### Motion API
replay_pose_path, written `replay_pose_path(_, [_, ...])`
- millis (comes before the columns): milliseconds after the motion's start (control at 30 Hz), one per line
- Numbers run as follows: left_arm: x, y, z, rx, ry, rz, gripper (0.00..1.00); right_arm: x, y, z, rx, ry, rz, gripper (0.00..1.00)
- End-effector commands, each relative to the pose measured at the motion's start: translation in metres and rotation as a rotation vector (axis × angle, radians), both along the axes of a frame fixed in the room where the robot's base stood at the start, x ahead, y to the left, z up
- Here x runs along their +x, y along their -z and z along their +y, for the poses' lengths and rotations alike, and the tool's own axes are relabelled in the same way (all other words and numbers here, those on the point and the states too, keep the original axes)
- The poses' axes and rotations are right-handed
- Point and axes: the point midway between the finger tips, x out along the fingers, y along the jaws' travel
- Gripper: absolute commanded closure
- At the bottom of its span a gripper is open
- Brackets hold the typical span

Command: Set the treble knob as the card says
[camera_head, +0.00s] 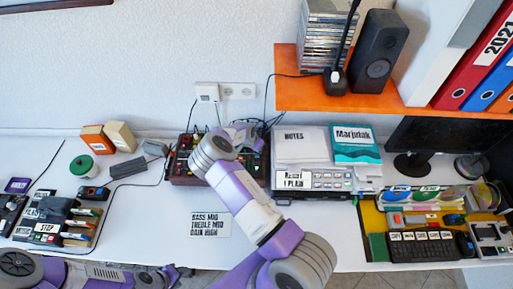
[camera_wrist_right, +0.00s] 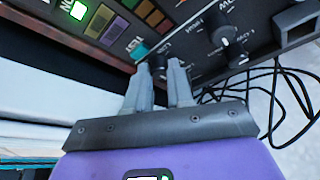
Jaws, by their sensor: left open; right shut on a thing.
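The card (camera_head: 210,224) lies flat on the white desk in front of the dark mixer (camera_head: 183,164). It reads "BASS MID", "TREBLE MID" and a third line that looks like "GAIN HIGH". My right arm reaches over the mixer and hides part of it in the head view. In the right wrist view, my right gripper (camera_wrist_right: 160,66) is at the mixer's panel, shut on a small knob mostly hidden between its fingertips. I cannot read that knob's name or pointer. Another black knob (camera_wrist_right: 223,37) with a white pointer is beside it, apart from the fingers. My left gripper (camera_head: 172,275) is open and empty at the lower left.
A stack with a notes sheet (camera_head: 297,145) stands right of the mixer. Cables (camera_wrist_right: 285,95) hang beside the panel. An orange shelf (camera_head: 300,92) with a black speaker (camera_head: 373,52) overhangs at right. Several small devices crowd the left; the desk around the card is clear.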

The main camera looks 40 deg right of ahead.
Motion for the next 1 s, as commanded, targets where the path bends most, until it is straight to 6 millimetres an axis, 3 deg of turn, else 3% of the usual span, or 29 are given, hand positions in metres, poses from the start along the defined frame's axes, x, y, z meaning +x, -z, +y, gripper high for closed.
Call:
replay_pose_path(533, [-0.0001,0.0073,0.0,0.0,0.0,0.0,0.53,0.0009,0.0001,0.0007,-0.002,0.083,-0.001,1.0])
replay_pose_path(567, [-0.0001,0.0073,0.0,0.0,0.0,0.0,0.53,0.001,0.0001,0.0008,-0.002,0.083,-0.001,0.77])
replay_pose_path(633, [-0.0001,0.0073,0.0,0.0,0.0,0.0,0.53,0.0009,0.0001,0.0007,-0.002,0.083,-0.001,0.68])
replay_pose_path(1000, [-0.0001,0.007,0.0,0.0,0.0,0.0,0.53,0.0015,-0.0076,0.0035,-0.002,0.082,-0.004,0.68])
